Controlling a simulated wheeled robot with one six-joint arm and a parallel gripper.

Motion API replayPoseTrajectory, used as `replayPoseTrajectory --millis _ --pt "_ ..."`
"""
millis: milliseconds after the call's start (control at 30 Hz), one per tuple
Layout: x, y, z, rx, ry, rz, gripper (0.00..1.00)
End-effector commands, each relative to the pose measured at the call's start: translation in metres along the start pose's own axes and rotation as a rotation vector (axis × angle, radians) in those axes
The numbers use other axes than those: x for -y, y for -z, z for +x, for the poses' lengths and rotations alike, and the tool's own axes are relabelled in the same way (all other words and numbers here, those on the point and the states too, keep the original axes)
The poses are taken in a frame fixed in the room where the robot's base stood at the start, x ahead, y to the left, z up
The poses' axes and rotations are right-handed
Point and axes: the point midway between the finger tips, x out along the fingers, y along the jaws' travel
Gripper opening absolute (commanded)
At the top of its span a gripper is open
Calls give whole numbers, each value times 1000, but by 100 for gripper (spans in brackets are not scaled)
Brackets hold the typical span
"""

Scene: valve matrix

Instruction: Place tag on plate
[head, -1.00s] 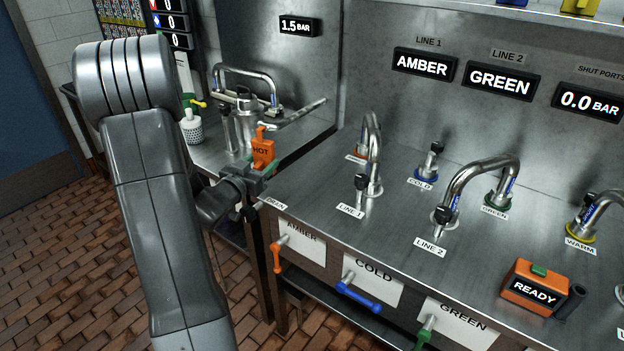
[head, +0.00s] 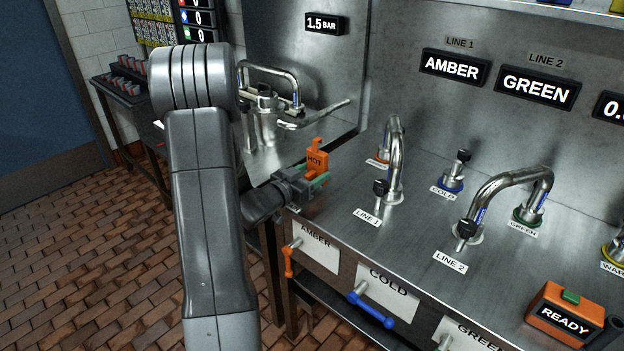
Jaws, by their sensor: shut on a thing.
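An orange tag reading HOT (head: 316,160) stands upright in my gripper (head: 314,183). The jaws are shut on its lower part, over the left front part of the steel bench. The gripper is left of the LINE 1 tap and above the AMBER drawer. Small white label plates lie on the bench, such as LINE 1 (head: 367,216), LINE 2 (head: 450,261) and COLD (head: 446,189). I cannot tell which plate the task means. The tag is clear of these labels. Whether the tag or jaws touch the bench is unclear.
Bent pipes at LINE 1 (head: 396,165) and LINE 2 (head: 500,190) rise right of my gripper. A pipe fixture (head: 265,110) stands behind it. An orange READY box (head: 565,318) sits at lower right. A side table with red-topped items (head: 128,85) stands at left.

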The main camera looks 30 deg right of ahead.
Motion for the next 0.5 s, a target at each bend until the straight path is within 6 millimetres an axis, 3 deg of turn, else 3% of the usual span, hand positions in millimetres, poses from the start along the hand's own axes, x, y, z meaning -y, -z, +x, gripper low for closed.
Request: replayPoseTrajectory --millis 100,467,500 --pt "0 -16 0 2 1 -2 26" --pt "0 -20 0 0 1 1 26" --pt "0 -20 0 0 1 1 57"
